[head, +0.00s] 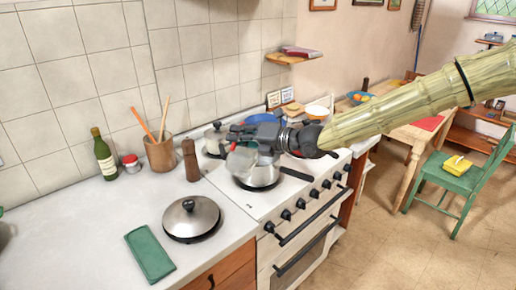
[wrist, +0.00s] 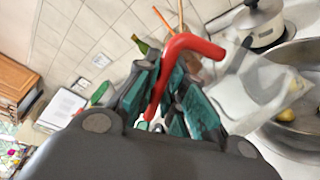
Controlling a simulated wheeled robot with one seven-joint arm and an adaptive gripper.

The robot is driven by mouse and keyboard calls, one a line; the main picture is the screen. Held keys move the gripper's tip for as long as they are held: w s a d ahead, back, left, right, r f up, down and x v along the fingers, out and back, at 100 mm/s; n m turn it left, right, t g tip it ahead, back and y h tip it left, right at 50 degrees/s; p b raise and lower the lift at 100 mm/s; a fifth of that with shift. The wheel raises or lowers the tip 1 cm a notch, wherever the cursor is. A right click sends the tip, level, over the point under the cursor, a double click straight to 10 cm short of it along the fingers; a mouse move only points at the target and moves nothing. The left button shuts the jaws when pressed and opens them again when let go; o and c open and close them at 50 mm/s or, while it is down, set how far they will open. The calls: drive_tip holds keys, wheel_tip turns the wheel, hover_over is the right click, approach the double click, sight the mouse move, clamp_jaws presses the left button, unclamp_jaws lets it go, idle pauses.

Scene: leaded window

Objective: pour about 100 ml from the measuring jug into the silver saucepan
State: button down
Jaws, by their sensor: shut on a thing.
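The clear measuring jug (head: 241,160) with a red handle is held in the air at the silver saucepan (head: 263,177) on the stove. My gripper (head: 258,134) is shut on the handle. In the wrist view the teal pads of my gripper (wrist: 168,92) close around the red handle, and the clear jug body (wrist: 245,100) overlaps the near rim of the saucepan (wrist: 290,138). Something yellowish lies in the pan. The jug looks tilted in the head view; its exact angle and liquid level are unclear. No stream is visible. My gripper partly hides the jug.
A lidded white pot (head: 214,139) stands behind on the stove. A brown mill (head: 191,160), utensil crock (head: 160,154) and bottle (head: 104,157) stand to the left. A lidded pan (head: 191,218) and green cloth (head: 150,255) lie in front. The saucepan's dark handle points right.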

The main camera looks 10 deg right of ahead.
sight(235, 146)
drive_tip(key=shift+w+d+r+m+p, duration=0.2)
drive_tip(key=shift+r+p, duration=0.15)
drive_tip(key=shift+p, duration=0.55)
drive_tip(key=shift+w+d+r+m+p, duration=0.1)
drive_tip(key=shift+w+r+m+p, duration=0.15)
drive_tip(key=shift+p, duration=0.6)
drive_tip(key=shift+s+a+f+b, duration=0.2)
drive_tip(key=shift+f+b, duration=0.35)
drive_tip(key=shift+b, duration=0.5)
drive_tip(key=f+n+b, duration=0.1)
drive_tip(key=b, duration=0.2)
drive_tip(key=s+f+b, duration=0.1)
drive_tip(key=b, duration=0.2)
drive_tip(key=shift+s+a+n, duration=0.15)
drive_tip(key=shift+a+n, duration=0.2)
drive_tip(key=b, duration=0.2)
drive_tip(key=shift+s+a+f+n+t+b, duration=0.2)
drive_tip(key=shift+s+n+t+b, duration=0.1)
drive_tip(key=shift+n+b, duration=0.1)
drive_tip(key=shift+r, duration=0.3)
drive_tip(key=shift+s+a+f+b, duration=0.15)
drive_tip(key=shift+f+b, duration=0.15)
drive_tip(key=shift+b, duration=0.5)
drive_tip(key=shift+s+n+b, duration=0.15)
drive_tip(key=shift+n+b, duration=0.25)
drive_tip(key=shift+b, duration=0.3)
drive_tip(key=shift+s+a+f+b, duration=0.1)
drive_tip(key=shift+f+b, duration=0.05)
drive_tip(key=shift+b, duration=0.5)
